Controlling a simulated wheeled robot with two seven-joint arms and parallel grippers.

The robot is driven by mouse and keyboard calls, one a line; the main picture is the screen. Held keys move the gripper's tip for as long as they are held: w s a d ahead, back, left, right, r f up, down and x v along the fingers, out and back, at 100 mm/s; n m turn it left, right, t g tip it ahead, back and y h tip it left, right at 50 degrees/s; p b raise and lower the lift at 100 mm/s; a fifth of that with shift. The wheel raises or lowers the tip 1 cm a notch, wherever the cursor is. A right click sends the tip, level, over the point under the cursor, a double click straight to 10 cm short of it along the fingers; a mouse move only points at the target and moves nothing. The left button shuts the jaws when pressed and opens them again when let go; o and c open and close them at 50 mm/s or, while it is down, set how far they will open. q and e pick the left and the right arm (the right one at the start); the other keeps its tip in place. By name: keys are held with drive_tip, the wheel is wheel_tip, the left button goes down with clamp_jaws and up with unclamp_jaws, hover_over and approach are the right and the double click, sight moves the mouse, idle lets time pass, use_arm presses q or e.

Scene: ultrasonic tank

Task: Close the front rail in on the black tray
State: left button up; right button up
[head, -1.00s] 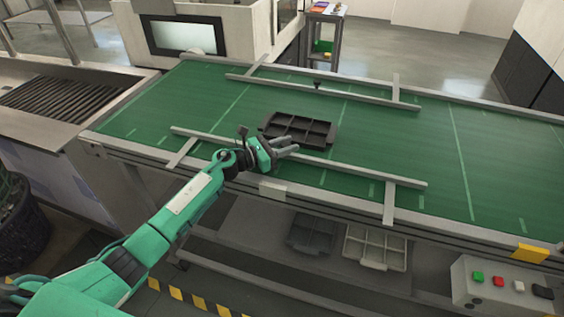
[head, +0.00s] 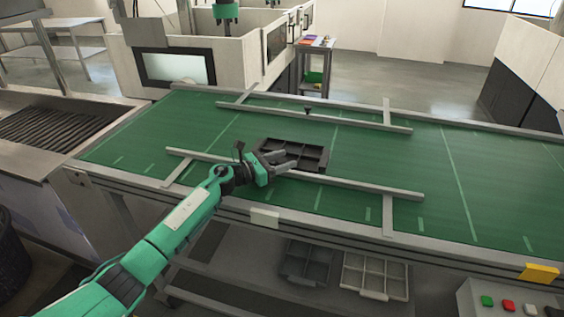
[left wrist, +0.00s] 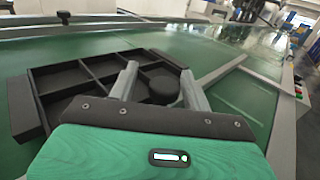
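The black tray (head: 322,159), with several compartments, lies on the green belt and also shows in the left wrist view (left wrist: 22,105). The grey front rail (head: 370,187) runs along its near side; in the head view little or no gap shows between them, and I cannot tell if they touch. The rail also shows in the left wrist view (left wrist: 228,68). My left gripper (head: 291,163) is at the rail's middle, fingers apart. A dark round knob (left wrist: 163,88) sits between the fingers with some space around it. My right gripper is out of view.
The back rail (head: 350,120), with its own black knob (head: 308,110), stands beyond the tray with belt between. A dark tray (head: 308,262) and a light tray (head: 375,275) lie on the shelf below. A button box (head: 510,302) is at the front right.

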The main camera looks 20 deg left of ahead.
use_arm(q)
drive_tip(key=shift+s, duration=0.1)
drive_tip(key=v, duration=0.2)
drive_tip(key=b+v, duration=0.1)
drive_tip(key=v, duration=0.1)
drive_tip(key=b+v, duration=0.1)
drive_tip(key=v, duration=0.1)
drive_tip(key=shift+s+a+f, duration=0.1)
drive_tip(key=shift+a+f, duration=0.1)
drive_tip(key=shift+f, duration=0.05)
drive_tip(key=b+v, duration=0.1)
drive_tip(key=v, duration=0.5)
drive_tip(key=shift+r+b, duration=0.1)
drive_tip(key=shift+b, duration=0.2)
drive_tip(key=shift+s+a+r, duration=0.15)
drive_tip(key=shift+s+a, duration=0.3)
drive_tip(key=shift+s, duration=0.05)
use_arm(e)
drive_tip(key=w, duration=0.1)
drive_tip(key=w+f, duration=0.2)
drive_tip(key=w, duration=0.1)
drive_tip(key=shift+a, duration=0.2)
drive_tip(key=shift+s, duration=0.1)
